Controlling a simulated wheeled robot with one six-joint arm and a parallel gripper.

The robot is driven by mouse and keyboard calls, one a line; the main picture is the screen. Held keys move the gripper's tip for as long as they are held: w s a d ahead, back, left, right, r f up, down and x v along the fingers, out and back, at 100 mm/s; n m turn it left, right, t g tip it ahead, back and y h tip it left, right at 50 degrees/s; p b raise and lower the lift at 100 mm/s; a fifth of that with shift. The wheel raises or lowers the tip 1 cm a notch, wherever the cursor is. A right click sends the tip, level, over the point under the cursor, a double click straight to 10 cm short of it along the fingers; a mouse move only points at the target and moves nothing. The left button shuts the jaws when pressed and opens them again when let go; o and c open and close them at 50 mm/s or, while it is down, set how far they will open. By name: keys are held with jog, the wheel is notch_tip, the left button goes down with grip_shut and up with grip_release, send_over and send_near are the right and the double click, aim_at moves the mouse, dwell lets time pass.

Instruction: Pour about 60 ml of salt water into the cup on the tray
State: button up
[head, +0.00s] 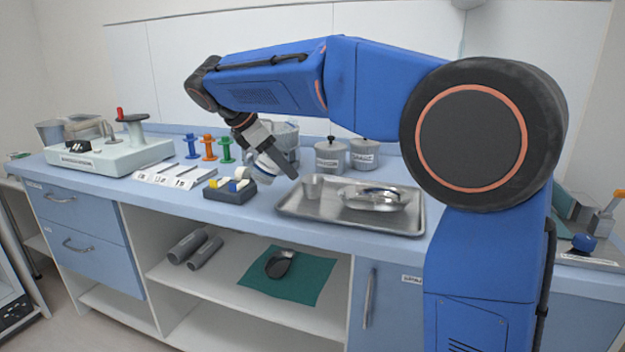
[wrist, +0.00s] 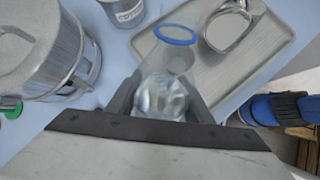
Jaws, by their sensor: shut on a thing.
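My gripper (wrist: 160,98) is shut on a clear bottle (wrist: 162,88) with a blue ring at its mouth, seen between the fingers in the wrist view. Clear liquid seems to show in its lower part; its level cannot be read. In the head view my gripper (head: 284,160) is above the counter, just left of the tray (head: 290,212). The small grey cup (head: 312,187) stands upright at the tray's left end. The tray rim also shows in the wrist view (wrist: 262,62), where the bottle's mouth overlaps the tray and I cannot make out the cup.
A metal kidney dish (head: 375,199) lies on the tray's right. Two lidded metal tins (head: 330,157) (head: 364,154) stand behind it. A large metal vessel (wrist: 50,55) is close on the left in the wrist view. A dark block (head: 230,190) with coloured pieces sits left of my gripper.

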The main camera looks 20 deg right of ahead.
aim_at(261, 177)
jog(key=shift+d+f+y, duration=0.1)
jog(key=shift+f+y, duration=0.05)
jog(key=shift+y, duration=0.55)
jog(key=a+y, duration=0.1)
jog(key=a+f+y, duration=0.1)
jog(key=y, duration=0.1)
jog(key=a+y, duration=0.1)
jog(key=shift+w+f+m, duration=0.1)
jog(key=shift+f+m, duration=0.3)
jog(key=a+f+y, duration=0.1)
jog(key=y, duration=0.1)
jog(key=shift+a+f+y, duration=0.1)
jog(key=shift+a+y, duration=0.05)
jog(key=shift+y, duration=0.75)
jog(key=shift+m+y, duration=0.3)
jog(key=shift+a+y, duration=0.15)
jog(key=shift+y, duration=0.55)
jog(key=shift+t, duration=0.3)
jog(key=shift+a+p, duration=0.3)
jog(key=shift+a, duration=0.25)
